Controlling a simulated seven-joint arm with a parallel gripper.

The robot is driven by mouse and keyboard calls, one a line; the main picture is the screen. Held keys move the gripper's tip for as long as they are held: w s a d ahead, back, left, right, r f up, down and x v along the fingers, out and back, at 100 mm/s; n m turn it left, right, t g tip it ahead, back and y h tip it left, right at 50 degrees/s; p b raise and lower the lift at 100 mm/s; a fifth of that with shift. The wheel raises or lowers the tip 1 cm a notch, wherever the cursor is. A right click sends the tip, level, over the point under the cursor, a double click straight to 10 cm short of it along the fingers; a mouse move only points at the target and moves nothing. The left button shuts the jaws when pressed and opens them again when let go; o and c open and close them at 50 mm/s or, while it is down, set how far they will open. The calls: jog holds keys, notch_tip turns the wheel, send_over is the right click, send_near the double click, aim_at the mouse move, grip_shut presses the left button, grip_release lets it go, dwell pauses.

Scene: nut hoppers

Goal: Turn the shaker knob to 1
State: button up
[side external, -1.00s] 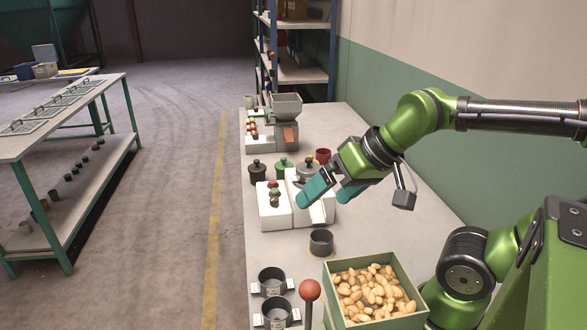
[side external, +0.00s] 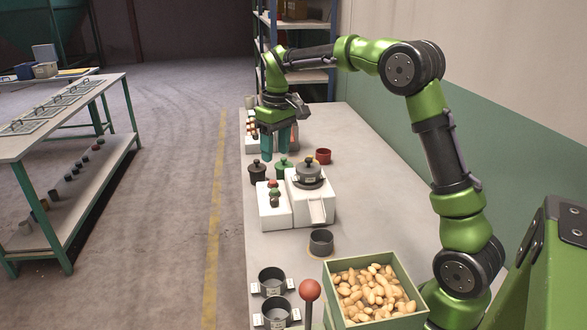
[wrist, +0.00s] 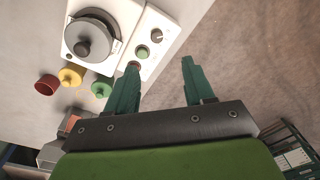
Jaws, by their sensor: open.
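The shaker is a white box (side external: 311,202) with a round grey lidded pan (side external: 308,173) on top. Beside it is a white control panel (side external: 268,214) with a red button, a green button and a dark knob (side external: 275,204). In the wrist view the panel shows at top centre, with the knob (wrist: 157,36) above the green button (wrist: 142,52). I cannot read the numbers around the knob. My gripper (side external: 276,156) is open and empty, fingers pointing down, beyond and above the panel. In the wrist view its fingertips (wrist: 160,64) are apart below the panel, partly hiding the red button.
A second machine stands behind my gripper. A dark ring (side external: 321,242) and a crate of nuts (side external: 333,282) are nearer. The bench's right side is clear.

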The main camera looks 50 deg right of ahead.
aim_at(274, 198)
jog(key=f, duration=0.5)
jog(key=w+f+n, duration=0.1)
jog(key=f, duration=0.3)
jog(key=f+n, duration=0.1)
jog(key=f, duration=0.4)
jog(key=shift+w+d+f+g, duration=0.15)
jog(key=shift+d+f+g, duration=0.05)
jog(key=shift+f+g, duration=0.15)
jog(key=shift+c, duration=0.3)
grip_shut()
